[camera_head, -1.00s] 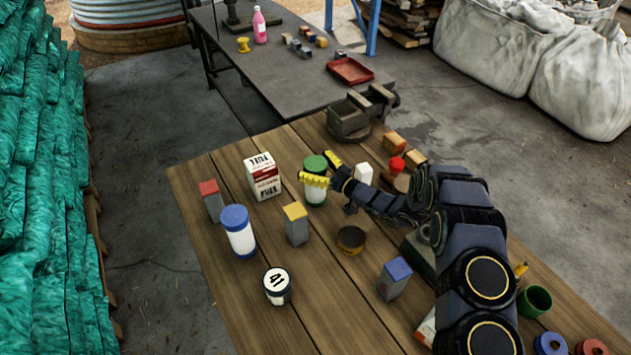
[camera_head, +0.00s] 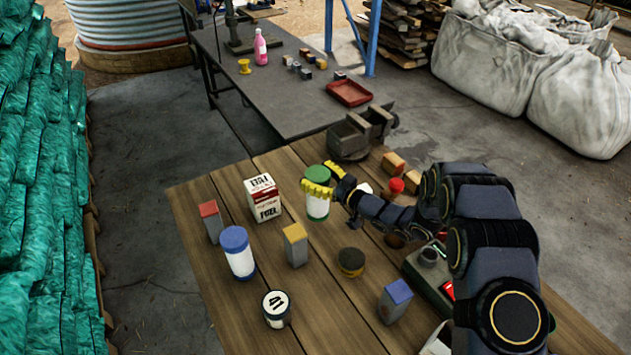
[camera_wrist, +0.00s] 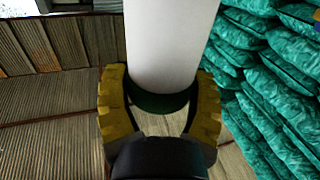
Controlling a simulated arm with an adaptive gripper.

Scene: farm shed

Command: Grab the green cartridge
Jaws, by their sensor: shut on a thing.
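The green cartridge (camera_head: 318,209), a white cylinder with a green cap and a green base, stands upright at the far side of the wooden table. My gripper (camera_head: 321,183) has its yellow fingers closed around its upper part, one on each side. In the wrist view the cartridge's white body (camera_wrist: 168,45) with a dark green band sits between the yellow fingers of my gripper (camera_wrist: 160,98). It seems slightly raised, but the gap under it is hard to make out.
A fuel box (camera_head: 263,199) stands just left of the cartridge. A blue-capped cartridge (camera_head: 238,258), a yellow-topped block (camera_head: 296,250), a red-topped block (camera_head: 211,222) and a dark round tin (camera_head: 350,263) stand nearby. A vise (camera_head: 352,138) is behind, at the table's far edge.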

